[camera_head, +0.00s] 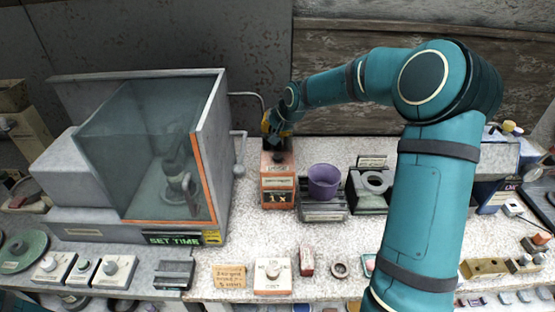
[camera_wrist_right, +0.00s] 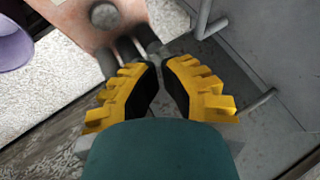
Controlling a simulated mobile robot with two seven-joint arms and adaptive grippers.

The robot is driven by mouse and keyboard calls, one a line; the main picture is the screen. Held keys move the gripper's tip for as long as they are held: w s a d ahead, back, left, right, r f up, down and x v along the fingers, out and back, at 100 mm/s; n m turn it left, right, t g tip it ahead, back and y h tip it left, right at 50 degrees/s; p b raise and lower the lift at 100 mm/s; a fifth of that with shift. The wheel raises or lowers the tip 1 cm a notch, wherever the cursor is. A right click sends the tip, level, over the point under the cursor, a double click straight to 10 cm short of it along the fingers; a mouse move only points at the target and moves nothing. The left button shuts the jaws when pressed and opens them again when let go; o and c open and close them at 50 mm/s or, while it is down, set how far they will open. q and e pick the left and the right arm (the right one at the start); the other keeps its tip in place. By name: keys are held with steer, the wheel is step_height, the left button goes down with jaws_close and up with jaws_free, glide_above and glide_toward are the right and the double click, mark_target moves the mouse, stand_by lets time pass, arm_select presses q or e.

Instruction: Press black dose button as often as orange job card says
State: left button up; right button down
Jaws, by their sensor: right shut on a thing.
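The orange-fronted box (camera_head: 277,186) stands right of the glass-fronted cabinet, with a dark panel that seems to read "1 X". My right gripper (camera_head: 277,130) is low over its back top edge. In the right wrist view the yellow fingers (camera_wrist_right: 162,68) are nearly together, their tips by grey posts (camera_wrist_right: 130,53) at the box's edge. What they grip cannot be made out. A round grey knob (camera_wrist_right: 104,15) shows on the box there. No black button can be clearly picked out. The orange job card (camera_head: 229,276) lies at the bench front, its writing too small to read. My left gripper is not in view.
The glass-fronted cabinet (camera_head: 215,135) is close left of my gripper, with bent grey rods beside it. A purple cup (camera_head: 324,182) stands on a holder at right. Speckled bench is clear behind the card.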

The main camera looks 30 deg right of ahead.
steer(key=b, duration=0.2)
glide_above(277, 158)
steer(key=w, duration=0.2)
step_height(277, 158, down, 4)
steer(key=shift+w+f, duration=0.1)
steer(key=shift+f+b, duration=0.65)
steer(key=shift+b, duration=0.05)
stand_by(0.4)
steer(key=shift+f+b, duration=0.4)
steer(key=shift+f, duration=0.05)
steer(key=shift+f+b, duration=0.45)
steer(key=shift+f, duration=0.1)
stand_by(0.6)
stand_by(0.4)
steer(key=shift+r+p, duration=0.55)
steer(key=shift+r, duration=0.45)
